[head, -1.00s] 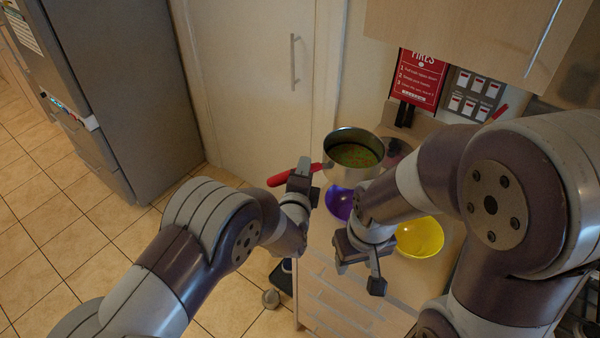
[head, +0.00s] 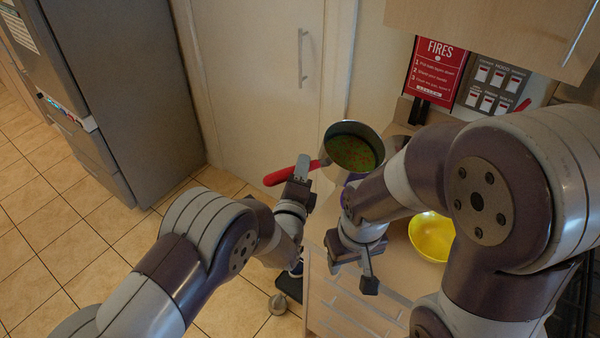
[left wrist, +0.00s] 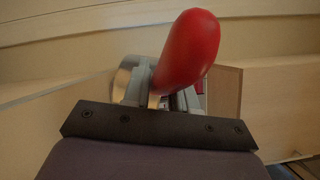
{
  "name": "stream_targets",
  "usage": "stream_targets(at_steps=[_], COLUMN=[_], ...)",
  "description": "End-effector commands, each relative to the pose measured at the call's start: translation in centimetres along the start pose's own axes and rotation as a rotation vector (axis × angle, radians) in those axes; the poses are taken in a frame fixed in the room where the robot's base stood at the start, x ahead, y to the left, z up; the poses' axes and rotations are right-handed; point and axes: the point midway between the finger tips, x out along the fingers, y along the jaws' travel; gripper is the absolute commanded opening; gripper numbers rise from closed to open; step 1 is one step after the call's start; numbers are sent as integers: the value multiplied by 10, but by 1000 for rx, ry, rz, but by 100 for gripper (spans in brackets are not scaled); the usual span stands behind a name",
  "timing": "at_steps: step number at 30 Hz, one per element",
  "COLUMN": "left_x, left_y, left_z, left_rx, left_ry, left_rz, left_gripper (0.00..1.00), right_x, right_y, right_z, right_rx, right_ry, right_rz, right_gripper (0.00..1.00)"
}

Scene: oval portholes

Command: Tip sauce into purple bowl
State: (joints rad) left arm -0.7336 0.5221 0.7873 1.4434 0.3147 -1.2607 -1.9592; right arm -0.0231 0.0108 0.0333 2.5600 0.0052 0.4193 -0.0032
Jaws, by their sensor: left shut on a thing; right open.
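A metal saucepan (head: 352,150) with a red handle (head: 290,175) is held up above the counter, with greenish-orange sauce inside. Its open top is tilted toward the head camera. My left gripper (head: 300,170) is shut on the red handle, which also shows large in the left wrist view (left wrist: 188,50). The purple bowl (head: 355,178) is below the pan, mostly hidden by the pan and my right arm. My right gripper (head: 352,276) is open and empty in front of the counter's near part. I see no sauce falling.
A yellow bowl (head: 432,237) stands on the counter to the right of my right gripper. A red sign (head: 436,72) and a switch panel (head: 494,88) are on the wall behind. A grey fridge (head: 110,90) stands at the left, with open tiled floor before it.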

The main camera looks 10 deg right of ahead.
Motion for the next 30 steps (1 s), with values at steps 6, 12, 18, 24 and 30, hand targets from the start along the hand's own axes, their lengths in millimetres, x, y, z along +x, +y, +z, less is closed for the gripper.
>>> stream_targets(at_steps=[6,12,18,24,30], left_x=[-1,-3,-7,-14,-21], left_y=[5,9,8,3,-3], left_z=[-3,-6,-10,-14,-20], left_rx=[64,128,212,328,456], left_ry=[-20,-34,-53,-80,-111], left_rz=[-81,-147,-235,-353,-486], left_gripper=[0,0,0,0,0], right_x=[22,38,54,70,87], right_y=[0,0,0,0,0], right_z=[3,4,6,8,10], right_rx=[0,0,0,0,0], right_ry=[0,0,0,0,0], right_rz=[0,0,0,0,0], right_gripper=[49,49,49,49,49])
